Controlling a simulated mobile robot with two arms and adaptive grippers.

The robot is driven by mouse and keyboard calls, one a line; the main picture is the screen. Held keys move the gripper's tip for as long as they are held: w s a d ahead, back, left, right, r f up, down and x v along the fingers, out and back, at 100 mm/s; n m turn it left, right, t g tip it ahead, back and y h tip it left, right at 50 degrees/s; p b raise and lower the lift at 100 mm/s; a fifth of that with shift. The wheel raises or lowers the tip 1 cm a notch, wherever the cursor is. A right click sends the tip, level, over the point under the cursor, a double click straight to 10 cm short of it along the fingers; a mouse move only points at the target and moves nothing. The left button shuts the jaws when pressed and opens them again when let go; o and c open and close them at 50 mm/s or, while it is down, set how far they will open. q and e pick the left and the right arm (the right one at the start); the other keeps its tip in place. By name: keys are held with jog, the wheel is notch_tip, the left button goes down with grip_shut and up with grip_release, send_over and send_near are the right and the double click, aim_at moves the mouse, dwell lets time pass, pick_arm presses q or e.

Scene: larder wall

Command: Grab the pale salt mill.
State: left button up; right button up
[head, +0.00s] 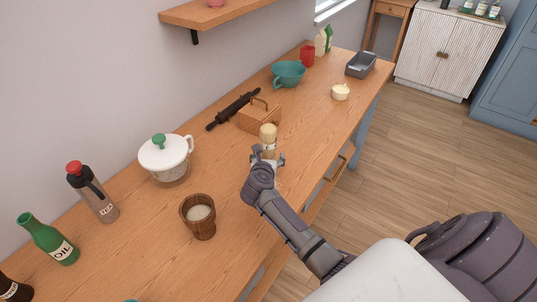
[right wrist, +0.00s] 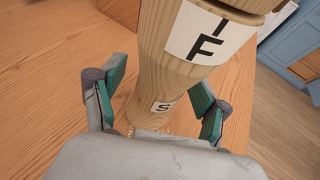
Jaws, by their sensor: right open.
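The pale salt mill (head: 268,133) stands upright on the wooden counter in the head view, its lower part hidden behind my gripper. My right gripper (head: 267,160) is open at the mill. In the right wrist view its two green-padded fingers (right wrist: 160,105) stand one on each side of the mill's lower body, with a visible gap at least on the left. My left gripper is not in view.
A wooden box (head: 259,116) stands just behind the mill. A dark rolling-pin-like object (head: 232,109), a white lidded pot (head: 166,158) and a wooden bucket (head: 199,222) are to the left. A teal cup (head: 289,73) stands farther back. The counter's front edge is close on the right.

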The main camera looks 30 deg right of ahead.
jog(key=shift+c, duration=0.2)
jog(key=shift+c, duration=1.4)
jog(key=c, duration=1.1)
grip_shut()
jog(key=shift+r, duration=0.15)
